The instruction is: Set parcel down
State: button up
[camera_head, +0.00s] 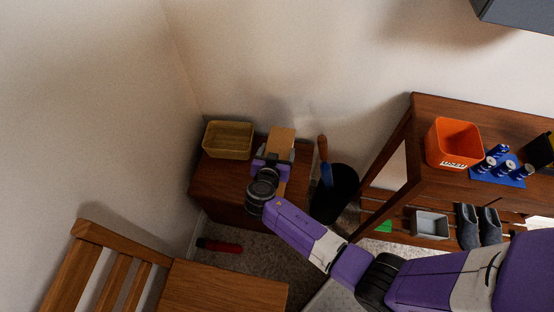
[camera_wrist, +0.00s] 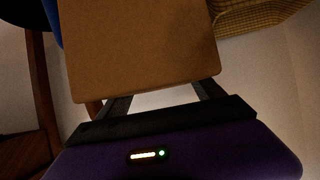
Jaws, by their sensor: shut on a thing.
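The parcel (camera_head: 281,141) is a plain tan-brown box. My gripper (camera_head: 273,162) is shut on it, above or at the small dark-wood cabinet (camera_head: 218,185) in the corner. In the wrist view the parcel (camera_wrist: 140,45) fills the upper middle, between the two dark fingers of my gripper (camera_wrist: 160,98). I cannot tell whether the parcel's underside touches the cabinet top, as my gripper and arm hide that part.
A woven yellow basket (camera_head: 228,140) stands on the cabinet's left, close to the parcel. A black bin (camera_head: 335,190) with an umbrella (camera_head: 325,165) stands to the right. A wooden shelf table (camera_head: 420,185) is farther right, a wooden chair (camera_head: 215,288) in front.

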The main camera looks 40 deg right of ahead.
jog(key=shift+f+b, duration=0.4)
jog(key=shift+f, duration=2)
jog(key=o, duration=2.1)
